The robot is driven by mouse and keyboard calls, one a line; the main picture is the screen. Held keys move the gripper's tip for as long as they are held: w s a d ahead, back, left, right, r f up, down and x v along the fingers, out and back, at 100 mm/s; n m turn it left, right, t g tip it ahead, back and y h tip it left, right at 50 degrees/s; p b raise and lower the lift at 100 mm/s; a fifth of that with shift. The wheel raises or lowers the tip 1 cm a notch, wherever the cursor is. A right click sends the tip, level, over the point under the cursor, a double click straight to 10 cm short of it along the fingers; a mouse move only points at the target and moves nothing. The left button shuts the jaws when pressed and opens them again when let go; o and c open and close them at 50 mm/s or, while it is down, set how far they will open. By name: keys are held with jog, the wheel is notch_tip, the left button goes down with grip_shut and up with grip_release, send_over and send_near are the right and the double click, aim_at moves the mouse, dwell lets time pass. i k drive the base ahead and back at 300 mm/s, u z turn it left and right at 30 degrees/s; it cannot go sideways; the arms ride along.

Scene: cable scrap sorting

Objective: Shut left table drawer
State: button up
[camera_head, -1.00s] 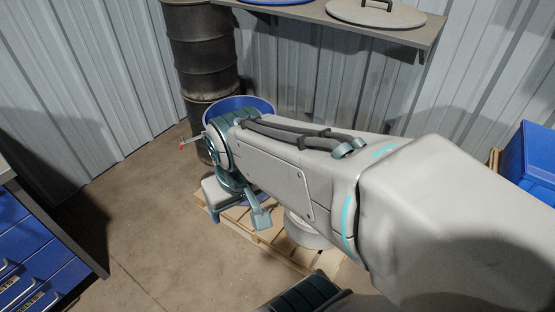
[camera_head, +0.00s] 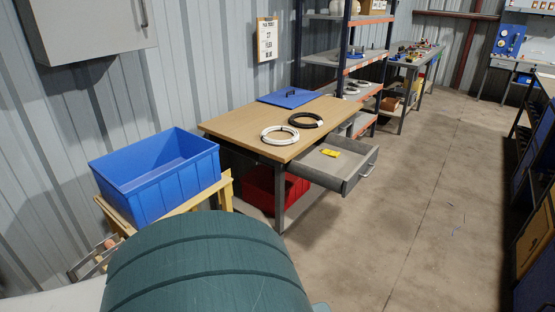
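A wooden-topped table (camera_head: 236,124) stands against the corrugated wall, near the middle of the view. A grey drawer (camera_head: 349,182) is pulled out from under its top on the right side. The drawer has a metal handle (camera_head: 368,171) on its front, and a small yellow item (camera_head: 330,152) lies inside. Only this one drawer shows; I cannot tell whether it is the left one. My gripper is not in view; only a teal and a white part of my arm fill the bottom left.
A white coil (camera_head: 280,135), a dark coil (camera_head: 306,120) and a blue lid (camera_head: 290,98) lie on the table. A blue bin (camera_head: 156,176) stands on a wooden stand to the left. A red bin (camera_head: 262,190) sits under the table.

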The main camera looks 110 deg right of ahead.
aim_at(340, 175)
jog(key=z, duration=0.15)
jog(key=k, duration=1.4)
jog(key=z, duration=3.15)
jog(key=i, duration=1.1)
jog(key=z, duration=0.35)
